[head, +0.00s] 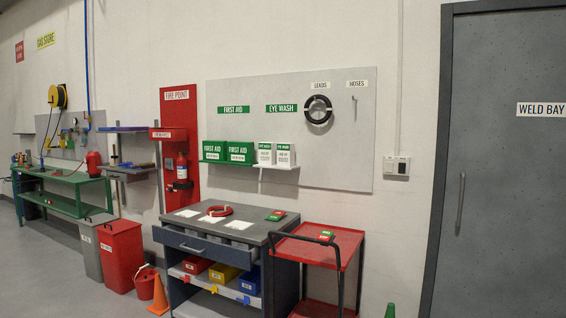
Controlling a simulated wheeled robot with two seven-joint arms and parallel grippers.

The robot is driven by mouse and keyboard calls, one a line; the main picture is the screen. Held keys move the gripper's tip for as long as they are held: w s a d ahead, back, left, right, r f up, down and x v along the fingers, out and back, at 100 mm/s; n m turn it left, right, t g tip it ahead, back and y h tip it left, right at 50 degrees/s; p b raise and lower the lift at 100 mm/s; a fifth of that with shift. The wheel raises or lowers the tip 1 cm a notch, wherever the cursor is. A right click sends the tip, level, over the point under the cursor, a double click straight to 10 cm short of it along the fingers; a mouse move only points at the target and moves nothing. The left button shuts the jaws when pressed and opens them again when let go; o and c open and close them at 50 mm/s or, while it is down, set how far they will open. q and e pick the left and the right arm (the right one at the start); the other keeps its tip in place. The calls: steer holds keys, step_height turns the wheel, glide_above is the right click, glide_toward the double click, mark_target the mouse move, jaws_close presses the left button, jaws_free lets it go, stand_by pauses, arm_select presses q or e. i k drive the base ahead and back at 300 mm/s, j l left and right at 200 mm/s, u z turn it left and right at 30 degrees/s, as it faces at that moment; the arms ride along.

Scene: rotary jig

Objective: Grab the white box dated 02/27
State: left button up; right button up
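Two white boxes with green EYE WASH tops stand side by side on a small wall shelf, the left white box (264,158) and the right white box (284,159). Each has small print on its front, too small to read, so I cannot tell which one bears 02/27. Two green FIRST AID boxes stand to their left, a left green box (214,146) and a right green box (239,147). Neither of my grippers is in view.
A grey workbench (190,222) with a drawer stands below the shelf, holding a red coil (220,211). A red trolley (300,252) stands to its right. A red bin (121,257) and an orange cone (158,296) stand left. A grey door (510,200) is at right.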

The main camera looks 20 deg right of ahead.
mark_target(285, 151)
steer(key=i+j+z, duration=0.15)
steer(key=i+j, duration=0.45)
steer(key=i, duration=0.25)
steer(key=i+j+z, duration=0.15)
steer(key=i+j, duration=0.55)
steer(key=i, duration=0.15)
